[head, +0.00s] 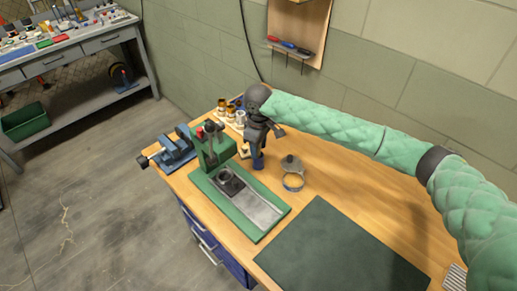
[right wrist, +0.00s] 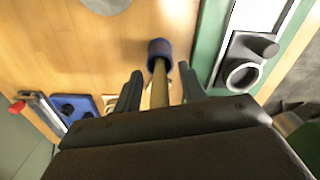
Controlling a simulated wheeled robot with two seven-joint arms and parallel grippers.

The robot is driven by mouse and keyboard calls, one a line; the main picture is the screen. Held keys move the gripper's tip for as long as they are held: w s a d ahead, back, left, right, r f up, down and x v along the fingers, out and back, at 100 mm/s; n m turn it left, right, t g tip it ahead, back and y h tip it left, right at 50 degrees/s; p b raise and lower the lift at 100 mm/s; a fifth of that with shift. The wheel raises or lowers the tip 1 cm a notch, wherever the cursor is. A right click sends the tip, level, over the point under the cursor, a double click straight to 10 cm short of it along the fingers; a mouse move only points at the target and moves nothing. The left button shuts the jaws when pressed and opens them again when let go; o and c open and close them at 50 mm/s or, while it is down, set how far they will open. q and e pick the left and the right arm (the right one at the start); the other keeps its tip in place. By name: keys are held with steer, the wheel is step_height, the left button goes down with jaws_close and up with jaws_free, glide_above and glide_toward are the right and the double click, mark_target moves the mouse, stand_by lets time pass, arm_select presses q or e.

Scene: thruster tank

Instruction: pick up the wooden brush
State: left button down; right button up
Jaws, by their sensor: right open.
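The wooden brush (right wrist: 159,88) shows in the right wrist view as a tan handle, its far end at a dark blue round piece (right wrist: 160,48). I cannot tell whether that piece is part of the brush or a holder around it. My right gripper (right wrist: 158,76) is open, with one finger on each side of the handle and gaps visible. In the head view the right gripper (head: 263,138) is above the workbench, just over the blue piece (head: 258,161), and hides most of the brush. My left gripper is not in view.
A green press on a long base (head: 265,224) stands close left of the gripper. A blue vise (head: 174,153) is further left. Small bottles (head: 223,107) stand behind. A dark mat (head: 335,252) lies clear in front.

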jaws_close()
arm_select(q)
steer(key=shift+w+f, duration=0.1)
